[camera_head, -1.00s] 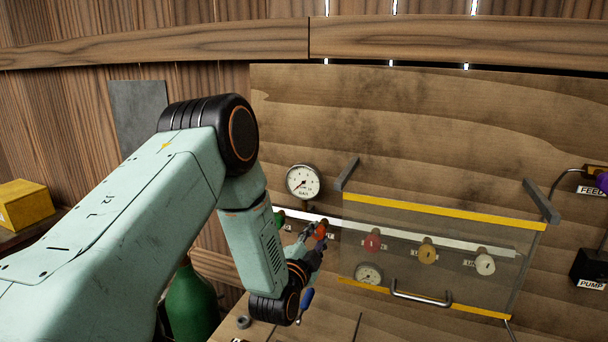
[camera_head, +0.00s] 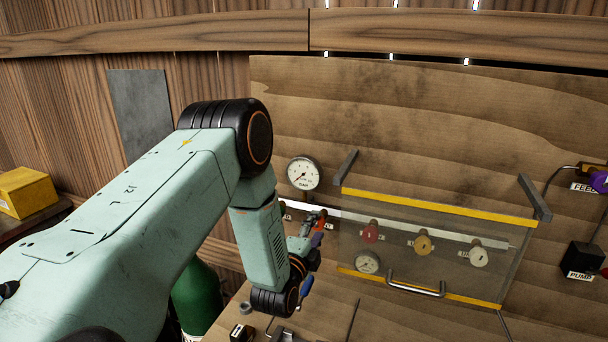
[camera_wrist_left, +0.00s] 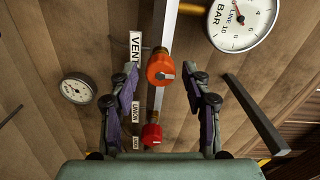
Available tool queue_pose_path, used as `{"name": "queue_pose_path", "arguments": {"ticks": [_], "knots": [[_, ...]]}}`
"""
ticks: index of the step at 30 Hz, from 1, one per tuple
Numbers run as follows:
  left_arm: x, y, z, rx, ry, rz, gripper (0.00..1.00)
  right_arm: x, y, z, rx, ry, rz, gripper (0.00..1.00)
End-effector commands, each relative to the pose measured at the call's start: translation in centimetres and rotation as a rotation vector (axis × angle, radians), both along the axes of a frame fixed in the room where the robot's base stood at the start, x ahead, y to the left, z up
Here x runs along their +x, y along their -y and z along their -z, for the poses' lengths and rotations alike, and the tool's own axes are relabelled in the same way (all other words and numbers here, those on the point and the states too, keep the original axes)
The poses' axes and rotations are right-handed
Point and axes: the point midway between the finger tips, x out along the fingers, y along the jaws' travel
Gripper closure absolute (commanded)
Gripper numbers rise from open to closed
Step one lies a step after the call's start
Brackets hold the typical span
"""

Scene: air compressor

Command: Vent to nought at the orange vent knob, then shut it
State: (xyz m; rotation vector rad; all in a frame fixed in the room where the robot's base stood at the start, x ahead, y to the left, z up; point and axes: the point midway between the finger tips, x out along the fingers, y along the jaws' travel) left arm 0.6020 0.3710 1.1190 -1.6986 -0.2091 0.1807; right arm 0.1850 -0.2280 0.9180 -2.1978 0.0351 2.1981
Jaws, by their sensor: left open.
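The orange vent knob (camera_wrist_left: 160,67) is on a pale rail in the left wrist view, beside a label reading VENT. Its pale pointer mark faces right. My left gripper (camera_wrist_left: 163,76) is open, its two fingers on either side of the knob with a gap on each side; I cannot tell how deep they reach. In the head view the knob is largely hidden behind my left gripper (camera_head: 316,226). The white line gauge (camera_head: 303,173) is above it, and also shows in the left wrist view (camera_wrist_left: 243,18); its reading is too unclear to tell. My right gripper is not in view.
A red knob (camera_wrist_left: 151,134) is near the fingers. A clear, yellow-edged cover (camera_head: 440,206) with a handle (camera_head: 415,288) stands right of my gripper, over several knobs and a small gauge (camera_head: 367,262). A grey bracket (camera_head: 345,166) sticks out nearby. A green bottle (camera_head: 197,298) stands lower left.

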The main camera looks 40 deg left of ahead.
Motion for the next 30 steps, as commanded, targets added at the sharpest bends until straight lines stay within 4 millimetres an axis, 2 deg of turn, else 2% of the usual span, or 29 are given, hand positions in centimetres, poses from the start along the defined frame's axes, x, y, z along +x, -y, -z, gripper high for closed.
{"name": "queue_pose_path", "arguments": {"ticks": [15,30], "knots": [[-5.0,1.3,-0.2,-0.001,-0.004,0.001,0.52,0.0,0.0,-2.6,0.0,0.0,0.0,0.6],[-5.4,1.4,-0.1,-0.001,-0.001,0.001,0.52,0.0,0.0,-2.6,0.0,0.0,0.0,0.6]]}}
